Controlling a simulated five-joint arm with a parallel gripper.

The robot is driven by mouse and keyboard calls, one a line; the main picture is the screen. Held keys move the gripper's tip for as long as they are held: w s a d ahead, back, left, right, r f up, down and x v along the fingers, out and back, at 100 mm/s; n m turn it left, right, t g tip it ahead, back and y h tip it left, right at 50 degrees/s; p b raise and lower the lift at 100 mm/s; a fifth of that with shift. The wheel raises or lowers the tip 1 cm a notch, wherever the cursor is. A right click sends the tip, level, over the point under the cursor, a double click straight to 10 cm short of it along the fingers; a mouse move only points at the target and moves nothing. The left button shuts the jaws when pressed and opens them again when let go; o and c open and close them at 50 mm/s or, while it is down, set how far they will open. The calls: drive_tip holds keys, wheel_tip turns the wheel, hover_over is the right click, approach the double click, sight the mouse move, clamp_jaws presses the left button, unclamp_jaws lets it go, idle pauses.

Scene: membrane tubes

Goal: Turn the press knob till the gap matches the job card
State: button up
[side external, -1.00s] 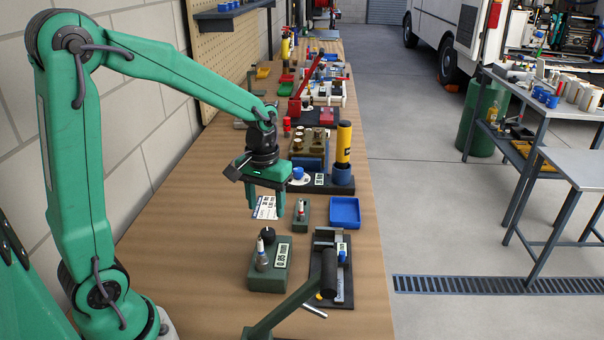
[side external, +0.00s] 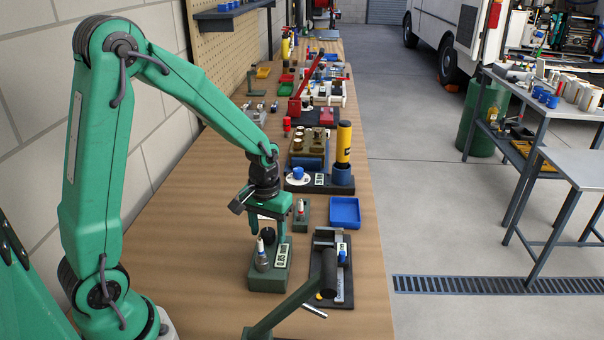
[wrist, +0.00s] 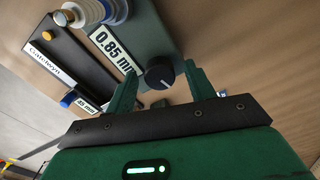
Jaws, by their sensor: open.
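The press is a dark green block (side external: 268,278) with a white plate reading 0.85 mm (side external: 282,256), a pale-tipped metal post (side external: 262,255) and a black knob (side external: 268,236). In the wrist view the round knob (wrist: 159,73) shows from above with a white mark on its face. My gripper (side external: 269,231) points down over the knob end of the press. In the wrist view its two fingers (wrist: 161,68) are open, one on each side of the knob, with small gaps visible. A white card behind my gripper is mostly hidden in the side view.
A black-based fixture (side external: 330,293) with a dark roller stands right of the press. A small green stand (side external: 301,214) and a blue tray (side external: 345,212) lie behind. A green lever arm (side external: 285,308) crosses in front. Bench left of the press is clear.

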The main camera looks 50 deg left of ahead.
drive_tip(key=c, duration=1)
drive_tip(key=shift+m, duration=1.2)
drive_tip(key=o, duration=1)
drive_tip(key=shift+r, duration=0.1)
